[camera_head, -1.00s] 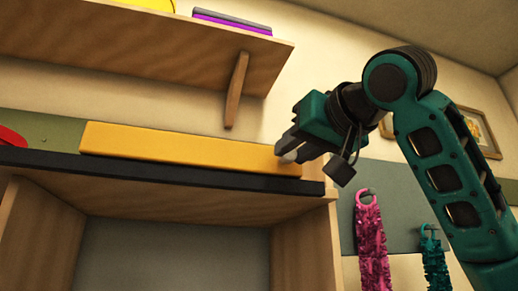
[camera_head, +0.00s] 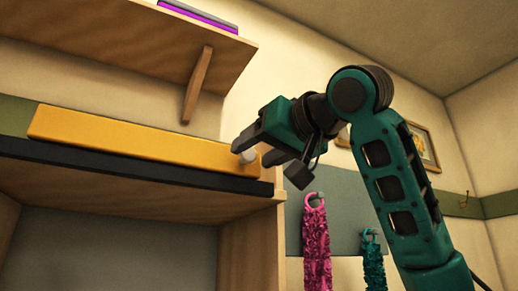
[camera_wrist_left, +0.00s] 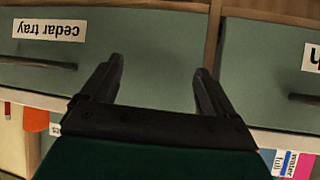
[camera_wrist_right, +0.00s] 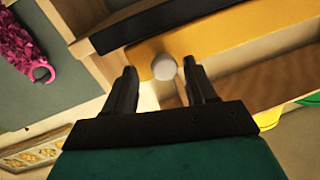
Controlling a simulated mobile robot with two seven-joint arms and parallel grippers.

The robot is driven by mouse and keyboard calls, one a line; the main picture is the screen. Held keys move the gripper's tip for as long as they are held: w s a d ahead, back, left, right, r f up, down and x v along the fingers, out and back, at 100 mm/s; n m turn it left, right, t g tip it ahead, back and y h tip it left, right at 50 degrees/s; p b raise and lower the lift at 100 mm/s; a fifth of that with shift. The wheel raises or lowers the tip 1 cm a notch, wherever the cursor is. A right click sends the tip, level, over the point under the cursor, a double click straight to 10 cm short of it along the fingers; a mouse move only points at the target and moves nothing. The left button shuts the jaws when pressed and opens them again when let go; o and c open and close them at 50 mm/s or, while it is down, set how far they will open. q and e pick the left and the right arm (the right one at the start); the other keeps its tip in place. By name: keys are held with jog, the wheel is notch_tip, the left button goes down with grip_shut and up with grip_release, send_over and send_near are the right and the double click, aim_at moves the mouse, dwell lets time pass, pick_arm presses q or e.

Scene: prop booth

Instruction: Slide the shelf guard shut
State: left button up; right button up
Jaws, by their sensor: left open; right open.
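The shelf guard is a long yellow bar (camera_head: 130,138) along the black front edge (camera_head: 120,166) of the shelf in the head view. It has a round pale knob (camera_head: 249,156) near its right end. My right gripper (camera_head: 247,153) is open at that knob. In the right wrist view the knob (camera_wrist_right: 164,67) lies between and just ahead of the open fingertips (camera_wrist_right: 165,78), with the yellow guard (camera_wrist_right: 235,35) behind it. I cannot tell whether the fingers touch it. My left gripper (camera_wrist_left: 158,70) is open and empty, facing green drawer fronts.
An upper wooden shelf (camera_head: 150,50) with a bracket (camera_head: 197,85) hangs above the guard. Pink (camera_head: 316,240) and teal (camera_head: 373,262) fuzzy items hang at right.

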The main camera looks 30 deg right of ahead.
pick_arm(q)
jog(key=shift+w+d+f+h+b, duration=0.3)
jog(key=shift+w+d+b, duration=0.1)
jog(key=shift+b, duration=0.6)
pick_arm(e)
jog(key=s+d, duration=0.2)
jog(key=s, duration=1)
jog(key=shift+s, duration=0.4)
pick_arm(q)
jog(key=shift+s+a+f, duration=0.1)
jog(key=shift+s+f, duration=0.05)
jog(key=shift+f, duration=0.05)
jog(key=shift+s, duration=0.1)
